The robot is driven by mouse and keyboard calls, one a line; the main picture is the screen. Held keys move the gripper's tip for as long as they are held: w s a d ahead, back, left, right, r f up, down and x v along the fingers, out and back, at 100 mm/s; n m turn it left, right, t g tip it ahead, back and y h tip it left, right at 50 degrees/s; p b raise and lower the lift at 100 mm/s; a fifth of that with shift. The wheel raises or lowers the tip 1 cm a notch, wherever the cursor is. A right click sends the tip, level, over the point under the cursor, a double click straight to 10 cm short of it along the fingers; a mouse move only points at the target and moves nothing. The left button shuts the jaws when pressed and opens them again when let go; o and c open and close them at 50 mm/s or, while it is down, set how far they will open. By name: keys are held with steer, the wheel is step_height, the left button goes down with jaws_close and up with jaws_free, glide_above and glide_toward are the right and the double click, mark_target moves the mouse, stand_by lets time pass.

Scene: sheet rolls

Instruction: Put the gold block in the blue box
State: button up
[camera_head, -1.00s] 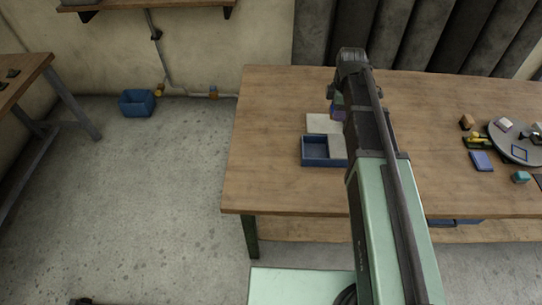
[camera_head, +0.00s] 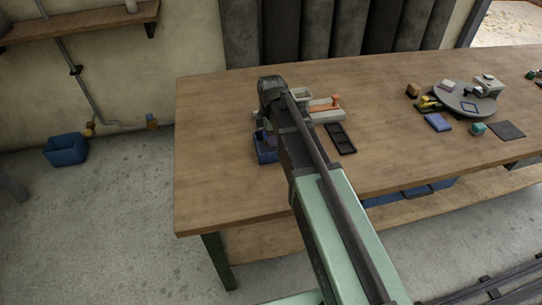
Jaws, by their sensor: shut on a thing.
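A small blue open box (camera_head: 264,156) stands on the table near its left part, mostly hidden by my arm. A larger blue bin (camera_head: 66,149) stands on the floor at the left, by the wall. My gripper is hidden behind my own arm, which crosses the middle of the view. I cannot see its jaws or what is between them. A small brownish-gold block (camera_head: 413,90) lies at the left of the grey round turntable. I cannot tell whether it is the gold block. A small purple patch shows beside my arm above the blue box; I cannot tell what it is.
The wooden table (camera_head: 210,190) has clear wood at its left end and front. A dark slotted tray (camera_head: 340,138) and an orange-handled item (camera_head: 326,106) lie right of my arm. The turntable (camera_head: 463,101) carries several small things. A blue flat block (camera_head: 438,122) lies in front of it.

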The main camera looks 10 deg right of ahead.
mark_target(271, 149)
step_height(271, 149, down, 5)
steer(key=b, duration=0.4)
steer(key=shift+r, duration=0.5)
steer(key=shift+f, duration=0.2)
steer(key=o, duration=0.9)
